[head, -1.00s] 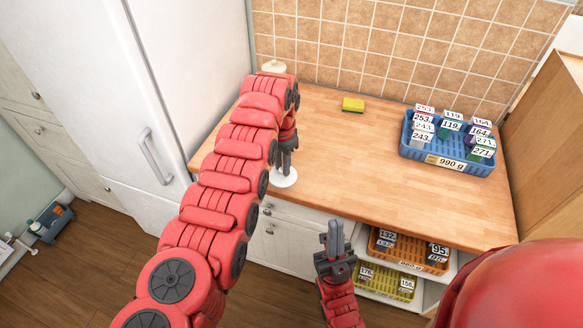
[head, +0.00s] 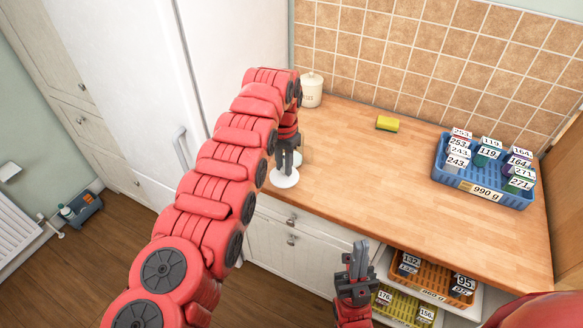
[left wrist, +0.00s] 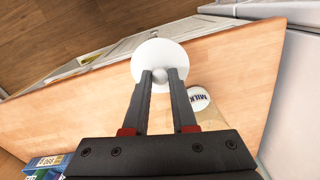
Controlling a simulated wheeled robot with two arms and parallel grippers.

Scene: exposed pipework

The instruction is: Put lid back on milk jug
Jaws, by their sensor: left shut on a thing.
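The lid, a white disc with a round knob (left wrist: 159,75), also shows in the head view (head: 284,178). My left gripper (left wrist: 159,79) is shut on its knob, with a finger on each side. In the head view this gripper (head: 287,160) points down over the counter's front left corner. Whether the lid touches the counter I cannot tell. The cream milk jug (head: 311,92) stands at the back left of the counter, partly behind my left arm. Its MILK label (left wrist: 199,97) shows beside the right finger. My right gripper (head: 359,258) is empty, fingers close together, in front of the counter.
The wooden counter (head: 380,190) is clear in the middle. A yellow sponge (head: 387,123) lies near the tiled wall. A blue basket (head: 484,184) of labelled packets stands at the right. A white fridge (head: 150,80) borders the left. Baskets (head: 432,281) sit on shelves below.

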